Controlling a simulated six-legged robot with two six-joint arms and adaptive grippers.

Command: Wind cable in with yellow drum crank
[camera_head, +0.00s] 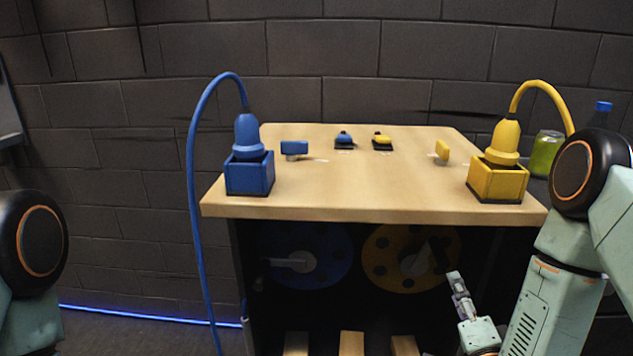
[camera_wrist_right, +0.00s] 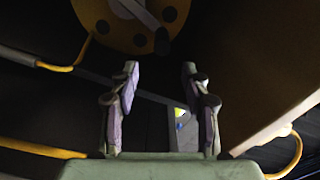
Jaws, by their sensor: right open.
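The yellow drum (camera_head: 374,256) hangs in shadow under the table, right of the blue drum (camera_head: 330,262). Its grey crank arm (camera_head: 418,263) points up and right to a dark handle (camera_head: 441,252). The wrist view shows the drum (camera_wrist_right: 96,14) at the top, with the dark crank handle (camera_wrist_right: 162,44) beyond the fingers. My right gripper (camera_head: 456,282) is open and empty, below and right of the handle and apart from it; its fingers (camera_wrist_right: 160,78) also show in the wrist view. A yellow cable (camera_wrist_right: 60,68) runs at left there. My left gripper is out of view.
On the wooden table (camera_head: 320,190) stand a blue plug in its box (camera_head: 249,176), a yellow plug in its box (camera_head: 497,182), and small blue and yellow pieces. A green can (camera_head: 544,153) stands behind right. Wooden bars (camera_head: 351,343) lie low below the drums.

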